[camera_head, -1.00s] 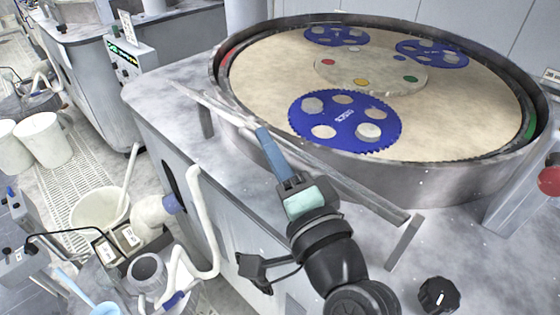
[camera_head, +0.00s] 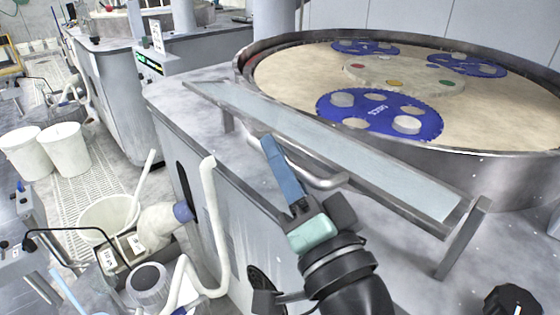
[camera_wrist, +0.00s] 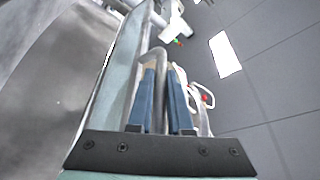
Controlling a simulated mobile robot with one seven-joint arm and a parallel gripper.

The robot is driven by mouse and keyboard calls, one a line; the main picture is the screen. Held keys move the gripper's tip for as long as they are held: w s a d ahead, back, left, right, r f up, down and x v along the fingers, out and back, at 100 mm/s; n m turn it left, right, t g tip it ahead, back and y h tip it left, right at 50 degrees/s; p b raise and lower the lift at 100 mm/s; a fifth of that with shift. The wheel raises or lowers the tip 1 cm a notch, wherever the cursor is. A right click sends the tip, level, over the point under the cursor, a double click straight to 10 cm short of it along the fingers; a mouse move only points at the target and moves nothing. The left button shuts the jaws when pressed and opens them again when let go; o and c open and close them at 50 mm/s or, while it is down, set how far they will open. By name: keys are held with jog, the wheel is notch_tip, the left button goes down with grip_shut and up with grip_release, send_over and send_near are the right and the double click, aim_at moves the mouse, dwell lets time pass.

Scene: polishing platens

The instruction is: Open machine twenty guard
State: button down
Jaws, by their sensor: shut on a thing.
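The guard (camera_head: 350,158) is a long, clear panel in a grey metal frame. It stands tilted along the near edge of the machine, between two short posts, and its broad face shows in the head view. Its bent metal handle (camera_head: 325,183) sticks out on the near side. My gripper (camera_head: 268,142) has blue fingers and is shut on the handle. In the wrist view the handle (camera_wrist: 158,58) runs between the two fingers (camera_wrist: 162,72), with the panel (camera_wrist: 122,65) close on the left. The exact grip at the fingertips is partly hidden in the head view.
Behind the guard is the round platen (camera_head: 290,75) with blue toothed carriers (camera_head: 380,113) inside a steel rim. A black knob (camera_head: 512,300) sits at the lower right. Buckets (camera_head: 65,148), a white hose (camera_head: 212,190) and a bottle (camera_head: 160,225) stand at the left.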

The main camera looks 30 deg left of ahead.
dwell(0.4)
jog(key=c, duration=0.8)
grip_release()
jog(key=shift+c, duration=0.2)
jog(key=b+v, duration=0.2)
jog(key=v, duration=1.1)
